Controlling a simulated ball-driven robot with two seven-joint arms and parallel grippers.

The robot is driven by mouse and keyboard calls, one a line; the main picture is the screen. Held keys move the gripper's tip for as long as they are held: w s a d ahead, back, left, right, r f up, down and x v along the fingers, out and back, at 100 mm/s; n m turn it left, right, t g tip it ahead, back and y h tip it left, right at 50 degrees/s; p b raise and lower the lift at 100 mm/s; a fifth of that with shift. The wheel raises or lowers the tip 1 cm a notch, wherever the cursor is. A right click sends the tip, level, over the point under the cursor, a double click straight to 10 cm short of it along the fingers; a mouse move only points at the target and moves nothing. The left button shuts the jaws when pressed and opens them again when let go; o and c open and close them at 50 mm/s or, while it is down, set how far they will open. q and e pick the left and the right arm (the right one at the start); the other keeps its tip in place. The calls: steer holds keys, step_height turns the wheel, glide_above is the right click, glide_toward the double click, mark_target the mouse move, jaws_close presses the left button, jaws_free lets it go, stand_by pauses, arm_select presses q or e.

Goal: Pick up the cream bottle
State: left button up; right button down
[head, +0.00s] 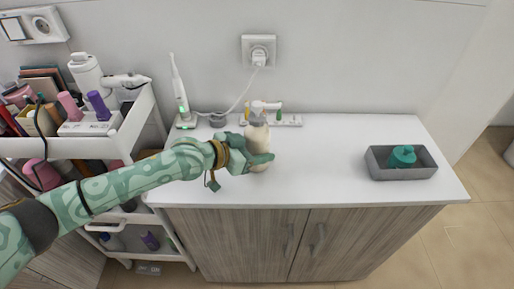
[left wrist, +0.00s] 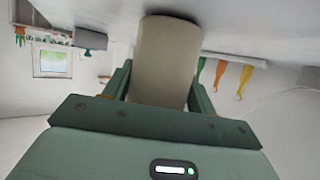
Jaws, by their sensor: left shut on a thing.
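In the left wrist view the beige bottle (left wrist: 167,60) fills the space between the two green fingers (left wrist: 160,90). Part of the bottle is hidden behind the gripper in the head view. I cannot tell whether its base touches the counter. My right gripper is not in view.
A grey tray (head: 378,172) with a teal item (head: 402,156) stands at the counter's right. A white cart (head: 70,146) full of cosmetics is at left. The counter between bottle and tray is clear.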

arm_select(q)
step_height(320, 180, up, 3)
steer(key=shift+f+p, duration=0.1)
steer(key=shift+p, duration=0.35)
steer(key=s+r+p, duration=0.7)
steer(key=s+r, duration=0.3)
steer(key=s, duration=0.4)
steer(key=shift+f, duration=0.15)
steer(key=w+f+b, duration=0.5)
steer(key=w, duration=0.1)
steer(key=w+f+b, duration=0.5)
steer(key=w+f, duration=0.1)
steer(key=shift+w+f+b, duration=0.6)
steer(key=shift+w+b, duration=0.2)
steer(key=shift+b, duration=0.1)
steer(key=shift+w, duration=0.2)
